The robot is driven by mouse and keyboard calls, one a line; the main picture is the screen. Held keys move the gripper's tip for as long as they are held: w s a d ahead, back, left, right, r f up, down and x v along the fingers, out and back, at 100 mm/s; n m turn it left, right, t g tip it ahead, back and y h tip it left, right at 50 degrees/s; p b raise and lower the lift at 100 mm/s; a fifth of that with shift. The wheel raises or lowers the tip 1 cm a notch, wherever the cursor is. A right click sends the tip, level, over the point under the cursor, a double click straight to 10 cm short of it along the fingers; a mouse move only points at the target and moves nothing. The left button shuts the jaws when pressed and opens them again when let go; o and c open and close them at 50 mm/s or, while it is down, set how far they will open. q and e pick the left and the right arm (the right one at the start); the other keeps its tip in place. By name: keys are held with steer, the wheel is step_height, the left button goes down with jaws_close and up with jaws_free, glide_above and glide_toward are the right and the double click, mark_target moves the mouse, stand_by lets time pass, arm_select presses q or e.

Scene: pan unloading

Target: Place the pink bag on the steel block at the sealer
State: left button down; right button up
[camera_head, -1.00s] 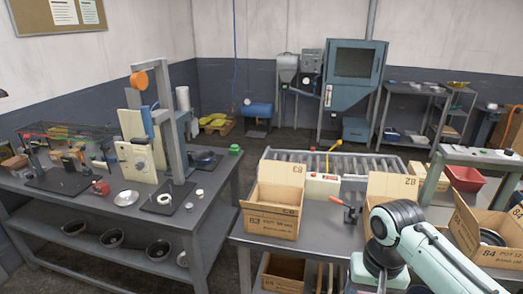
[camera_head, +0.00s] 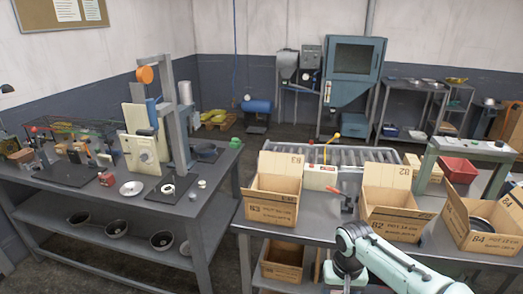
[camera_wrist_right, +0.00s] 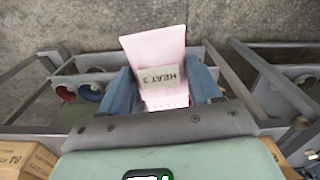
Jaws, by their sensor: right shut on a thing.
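The pink bag (camera_wrist_right: 155,50) is between the blue fingers of my right gripper (camera_wrist_right: 163,92) in the right wrist view. It carries a pale label reading "HEAT 2", upside down in the picture. The bag is held above the floor, with metal frames below it. In the head view my right arm comes in at the lower right, but the bag and fingertips cannot be made out. A cream machine with a round dial (camera_head: 146,150) stands on the left bench. I cannot tell which thing is the sealer's steel block. My left gripper is in neither view.
The left bench (camera_head: 185,217) holds a metal dish (camera_head: 131,188) and small parts. Open cardboard boxes marked 83 (camera_head: 272,212), 82 (camera_head: 392,222) and 84 (camera_head: 487,238) stand on the right bench. A roller conveyor (camera_head: 345,157) runs behind them. Floor shows between the benches.

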step_height(320, 180, down, 15)
steer(key=a+n, duration=0.1)
steer(key=a, duration=0.1)
steer(key=shift+s+a, duration=0.15)
steer(key=shift+s, duration=0.2)
